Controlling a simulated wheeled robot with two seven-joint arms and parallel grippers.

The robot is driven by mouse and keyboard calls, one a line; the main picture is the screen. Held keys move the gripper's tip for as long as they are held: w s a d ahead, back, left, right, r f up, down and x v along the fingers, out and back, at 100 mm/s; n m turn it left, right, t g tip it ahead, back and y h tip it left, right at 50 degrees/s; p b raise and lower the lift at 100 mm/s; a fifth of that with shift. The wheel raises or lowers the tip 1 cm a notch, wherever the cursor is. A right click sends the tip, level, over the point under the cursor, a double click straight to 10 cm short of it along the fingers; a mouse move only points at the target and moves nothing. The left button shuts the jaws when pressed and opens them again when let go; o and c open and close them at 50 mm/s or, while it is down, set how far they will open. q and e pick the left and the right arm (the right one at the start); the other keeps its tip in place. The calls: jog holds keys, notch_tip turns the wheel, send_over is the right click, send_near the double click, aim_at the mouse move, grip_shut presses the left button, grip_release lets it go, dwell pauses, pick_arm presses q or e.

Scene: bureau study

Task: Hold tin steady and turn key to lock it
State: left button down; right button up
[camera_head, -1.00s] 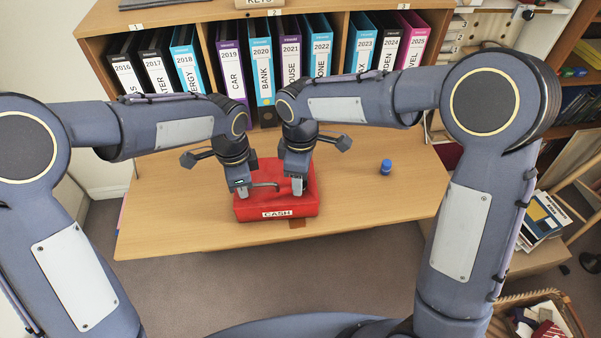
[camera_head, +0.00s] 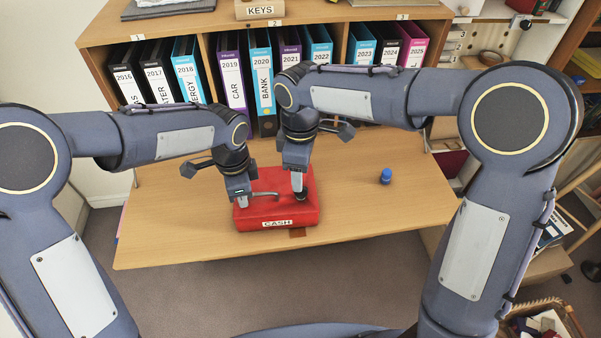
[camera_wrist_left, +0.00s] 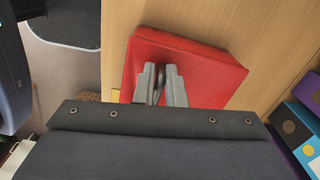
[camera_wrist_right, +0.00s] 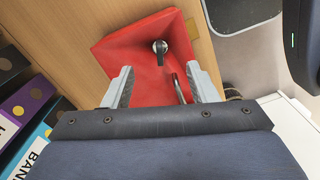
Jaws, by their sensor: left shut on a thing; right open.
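The red cash tin (camera_head: 262,211) lies on the wooden desk with its CASH label facing me. A thin grey handle (camera_head: 266,194) stands on its lid. My left gripper (camera_head: 243,201) is shut on this handle at its left part; its fingers (camera_wrist_left: 161,70) are close together over the red lid in the left wrist view. My right gripper (camera_head: 298,187) is open above the right part of the lid.
A small blue-capped object (camera_head: 385,176) stands on the desk (camera_head: 380,215) to the right of the tin. A row of binders (camera_head: 263,80) fills the shelf behind. The desk's front edge is close to the tin. The right side of the desk is mostly clear.

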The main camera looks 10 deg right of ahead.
jog(key=shift+r, duration=1.5)
pick_arm(q)
jog(key=c, duration=1.4)
grip_release()
jog(key=shift+c, duration=0.2)
